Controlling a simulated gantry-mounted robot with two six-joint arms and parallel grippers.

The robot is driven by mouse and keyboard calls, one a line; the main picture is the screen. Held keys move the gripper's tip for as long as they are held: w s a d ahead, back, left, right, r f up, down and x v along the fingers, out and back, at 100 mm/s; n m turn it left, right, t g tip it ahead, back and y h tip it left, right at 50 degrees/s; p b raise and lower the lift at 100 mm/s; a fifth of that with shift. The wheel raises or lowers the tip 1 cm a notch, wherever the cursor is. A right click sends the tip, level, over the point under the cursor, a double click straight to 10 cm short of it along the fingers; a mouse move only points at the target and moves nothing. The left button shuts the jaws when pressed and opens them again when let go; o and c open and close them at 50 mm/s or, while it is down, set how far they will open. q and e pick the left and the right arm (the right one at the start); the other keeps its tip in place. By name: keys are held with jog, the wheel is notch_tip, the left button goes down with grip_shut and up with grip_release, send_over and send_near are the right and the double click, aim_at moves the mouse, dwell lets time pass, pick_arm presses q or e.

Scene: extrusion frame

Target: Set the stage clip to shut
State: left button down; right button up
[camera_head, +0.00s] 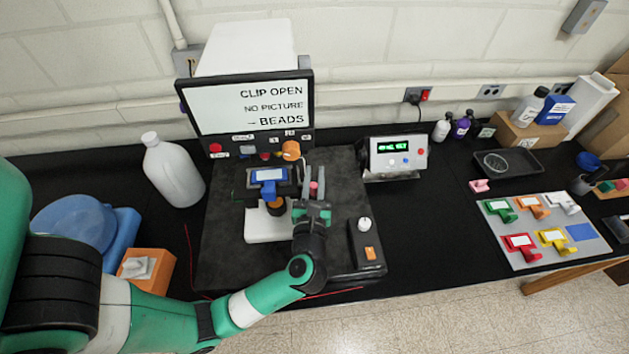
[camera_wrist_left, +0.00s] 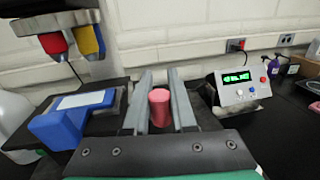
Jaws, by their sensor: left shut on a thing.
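The microscope (camera_head: 268,228) stands on a dark slab, with a white base and a blue, white-topped block (camera_head: 268,175) at its stage; the blue block also shows in the left wrist view (camera_wrist_left: 75,120). The screen (camera_head: 250,105) reads "CLIP OPEN", "NO PICTURE" and "– BEADS". My left gripper (camera_head: 313,180) is right of the microscope. Its fingers are shut on a pink knob (camera_wrist_left: 159,108), which also shows in the head view (camera_head: 313,188). What the knob joins to is hidden, so I cannot tell the clip's position from it. My right gripper is not in view.
A control box (camera_head: 366,245) with a white knob lies right of my left arm. A display unit (camera_head: 398,155) with green digits stands behind it. A white bottle (camera_head: 172,170) stands left of the slab. A grey board (camera_head: 580,243) with coloured pieces lies far right.

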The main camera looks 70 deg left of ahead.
pick_arm(q)
jog(key=n+g+b, duration=0.2)
jog(key=g+b, duration=0.2)
jog(key=a+n+g+b, duration=0.1)
jog(key=n+g+b, duration=0.2)
jog(key=g+b, duration=0.1)
jog(key=a+n+g+y+b, duration=0.1)
jog(key=n+g+b, duration=0.2)
jog(key=g+b, duration=0.1)
jog(key=shift+a+f+b, duration=0.25)
jog(key=shift+f+b, duration=0.05)
jog(key=shift+b, duration=0.05)
jog(key=shift+s+a+r+n+g+b, duration=0.15)
jog(key=shift+r+n+g+b, duration=0.1)
jog(key=shift+n+g+b, duration=0.4)
jog(key=c, duration=0.7)
grip_release()
jog(key=shift+c, duration=0.2)
